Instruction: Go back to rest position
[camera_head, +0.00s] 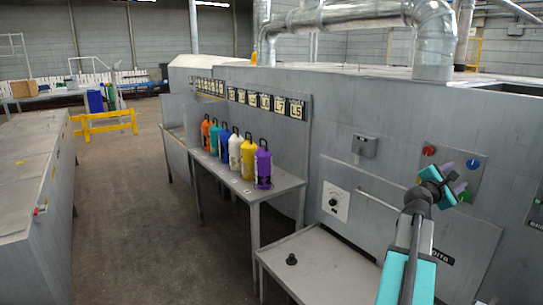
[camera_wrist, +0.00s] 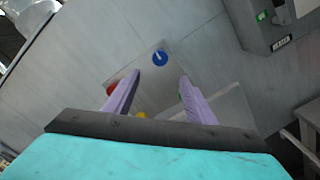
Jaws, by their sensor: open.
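My gripper (camera_head: 457,181) is raised at the right in the head view, in front of the button panel (camera_head: 468,157) on the grey machine. Its two purple fingers are apart with nothing between them. In the wrist view, the open gripper (camera_wrist: 159,84) points toward the same panel. A blue button (camera_wrist: 160,58) shows between the fingers. A red button (camera_wrist: 111,88) is partly hidden by the left finger, and a yellow button (camera_wrist: 140,115) shows just above the gripper body. Whether the fingers touch the panel cannot be told.
Orange, teal, blue, white, yellow (camera_head: 248,160) and purple (camera_head: 264,168) cylinders stand in a row on a grey table (camera_head: 284,186). A long grey bench (camera_head: 30,165) is at the left. The floor aisle (camera_head: 135,210) between is clear.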

